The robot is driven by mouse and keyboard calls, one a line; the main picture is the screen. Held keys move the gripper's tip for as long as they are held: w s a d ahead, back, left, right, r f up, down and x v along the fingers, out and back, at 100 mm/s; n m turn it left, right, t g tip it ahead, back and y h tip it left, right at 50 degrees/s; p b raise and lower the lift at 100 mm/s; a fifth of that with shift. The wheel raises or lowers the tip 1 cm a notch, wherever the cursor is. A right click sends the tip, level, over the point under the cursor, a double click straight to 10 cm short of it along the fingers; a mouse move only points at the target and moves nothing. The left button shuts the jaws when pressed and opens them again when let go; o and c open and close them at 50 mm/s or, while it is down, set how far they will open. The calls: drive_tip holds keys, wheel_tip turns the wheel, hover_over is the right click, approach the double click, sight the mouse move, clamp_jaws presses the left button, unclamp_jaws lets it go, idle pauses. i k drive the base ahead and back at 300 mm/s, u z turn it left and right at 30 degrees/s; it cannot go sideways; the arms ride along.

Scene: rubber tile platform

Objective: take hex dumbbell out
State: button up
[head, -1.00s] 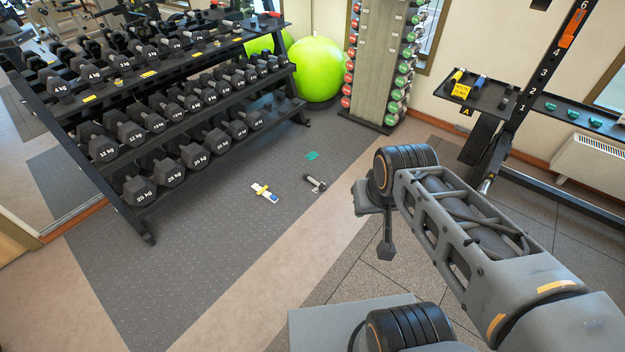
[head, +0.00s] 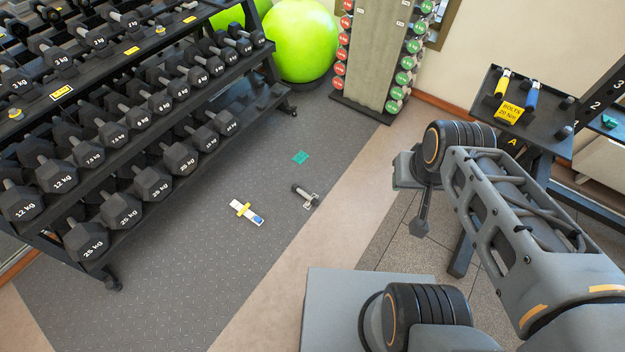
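Many dark hex dumbbells stand in rows on a black three-tier rack (head: 128,190) at the left; nearer ones on the bottom tier, such as one hex dumbbell (head: 86,240), are marked 25 kg. My arm reaches in from the lower right. My gripper (head: 421,212) is at the far end of it, right of the rack and well apart from it. A dark grey piece with a widened, angular end hangs there; I cannot tell whether it is a finger or something held. The wrist hides most of the gripper, so its opening does not show.
On the grey floor strip lie a white and yellow item (head: 247,212), a small dark and metal object (head: 304,195) and a teal patch (head: 300,157). A green ball (head: 303,40) and a dumbbell tower (head: 380,60) stand behind. A black tool tray (head: 520,112) is at right.

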sight(314, 201)
drive_tip(key=u, duration=0.5)
drive_tip(key=i, duration=1.6)
drive_tip(key=u, duration=0.65)
